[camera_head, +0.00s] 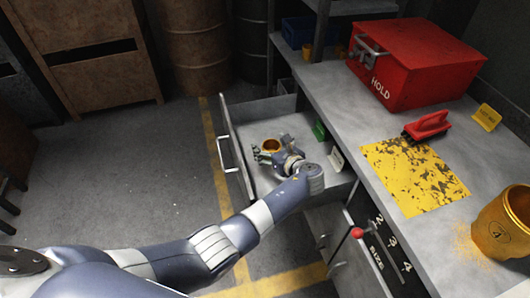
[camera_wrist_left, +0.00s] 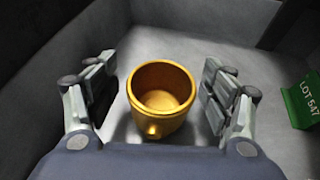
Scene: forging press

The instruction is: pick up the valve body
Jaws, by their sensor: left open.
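The valve body (camera_head: 271,145) is a gold, cup-shaped part with a round open top. It stands in the open drawer (camera_head: 235,147) in the head view. In the left wrist view, the valve body (camera_wrist_left: 160,90) stands upright on the grey drawer floor, a small stub on its near side. My left gripper (camera_head: 266,154) reaches into the drawer. In the left wrist view, the left gripper's fingers (camera_wrist_left: 160,92) are spread wide on either side of the valve body, with gaps on both sides. My right gripper is not in view.
A green tag marked LOT 547 (camera_wrist_left: 306,100) stands at the right in the drawer. On the bench are a red HOLD box (camera_head: 415,62), a red-handled brush (camera_head: 427,126), a yellow worn mat (camera_head: 415,175) and a larger yellow cup (camera_head: 505,225). Floor left of the drawer is clear.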

